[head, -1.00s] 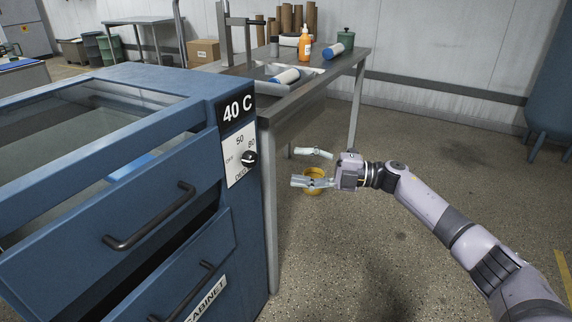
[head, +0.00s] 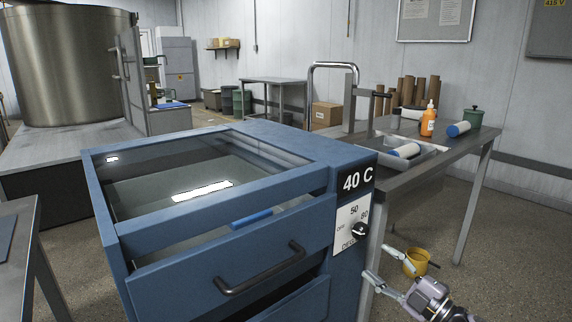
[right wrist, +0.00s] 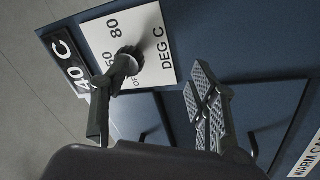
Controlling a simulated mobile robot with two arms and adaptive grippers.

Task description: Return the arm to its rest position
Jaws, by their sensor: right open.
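My right gripper (head: 387,268) is open and empty, low at the right of the blue cabinet (head: 345,255) in the head view. In the right wrist view its two fingers (right wrist: 155,110) stand apart in front of the cabinet's control panel. The black knob (head: 360,230) sits on the white dial plate under the "40 C" display (head: 357,180). The knob also shows in the right wrist view (right wrist: 127,62), apart from the fingers as far as I can tell. My left gripper is out of view.
The upper drawer (head: 240,262) stands partly open, with a dark handle. A metal table (head: 440,160) at the right holds a tray, rollers, an orange bottle (head: 428,122) and a green pot. A yellow bucket (head: 416,262) is on the floor behind my gripper. Open floor lies at the right.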

